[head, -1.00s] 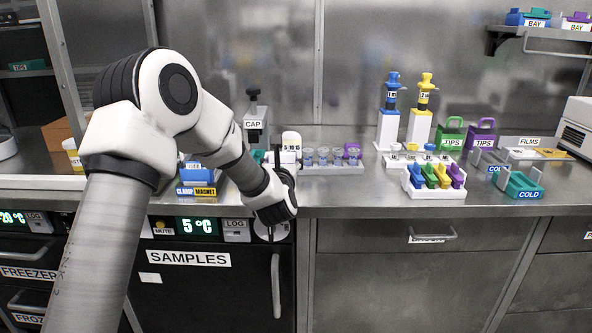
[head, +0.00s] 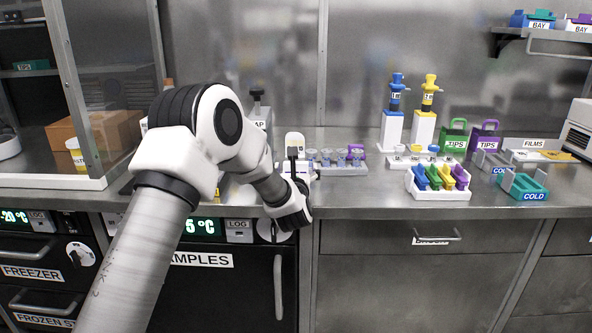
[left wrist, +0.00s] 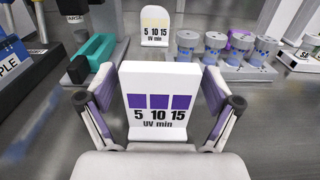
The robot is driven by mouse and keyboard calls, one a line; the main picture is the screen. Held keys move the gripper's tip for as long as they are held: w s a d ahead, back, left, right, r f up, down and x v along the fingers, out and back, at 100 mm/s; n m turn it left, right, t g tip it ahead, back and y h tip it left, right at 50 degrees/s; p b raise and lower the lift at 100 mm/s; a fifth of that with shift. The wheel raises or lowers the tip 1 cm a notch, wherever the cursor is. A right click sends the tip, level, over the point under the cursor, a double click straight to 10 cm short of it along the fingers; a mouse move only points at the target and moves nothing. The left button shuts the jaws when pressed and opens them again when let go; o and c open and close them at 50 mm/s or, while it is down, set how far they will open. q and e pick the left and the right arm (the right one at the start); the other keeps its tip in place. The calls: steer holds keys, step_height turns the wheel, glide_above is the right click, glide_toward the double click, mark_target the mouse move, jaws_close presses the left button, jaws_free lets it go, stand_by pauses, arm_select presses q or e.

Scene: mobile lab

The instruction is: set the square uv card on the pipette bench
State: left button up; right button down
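The square UV card (left wrist: 160,82) is white with purple squares and the print "5 10 15 UV min". It stands upright in the left wrist view, facing me. My left gripper (left wrist: 162,95) has its fingers apart, one on each side of the card, with narrow gaps showing. It also shows in the head view (head: 296,172), low over the counter edge, mostly covering the card. A similar card with a rounded top (left wrist: 155,28) stands behind. The steel bench (head: 365,195) carries a blue pipette (head: 395,95) and a yellow pipette (head: 428,95) on white stands. My right gripper is out of view.
Several capped vials (left wrist: 250,50) stand in a rack right of the rounded card. A teal object (left wrist: 93,60) is close on the left. Some counter between is clear.

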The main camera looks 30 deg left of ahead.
arm_select(q)
steer(key=shift+r, duration=0.1)
steer(key=shift+r+p, duration=0.25)
steer(key=shift+p, duration=0.2)
steer(key=v, duration=1.2)
steer(key=s+d+f+m+g+h, duration=0.2)
steer(key=s+f+m, duration=0.1)
steer(key=f+m, duration=0.5)
steer(key=s+d+f+m+g+h, duration=0.25)
steer(key=f+m, duration=0.25)
steer(key=f, duration=0.4)
steer(key=s+d+f+m+g+h, duration=0.15)
steer(key=s+f+m, duration=0.25)
steer(key=f+m, duration=0.4)
steer(key=s+d+f+m+g+h, duration=0.1)
steer(key=s+d+f+m+g, duration=0.1)
steer(key=s+f+m, duration=0.3)
steer(key=s+d+f+m+g+h, duration=0.1)
steer(key=s+d+f+m+g, duration=0.2)
steer(key=s+f+m, duration=0.3)
steer(key=s+d+f+m+g+h, duration=0.1)
steer(key=s+f+m+g, duration=0.3)
steer(key=s+m, duration=0.6)
steer(key=s+d+f, duration=0.1)
steer(key=s, duration=0.5)
steer(key=shift+f+h+b, duration=0.3)
steer(key=shift+h+b, duration=0.05)
steer(key=shift+h, duration=0.05)
steer(key=shift+d, duration=0.15)
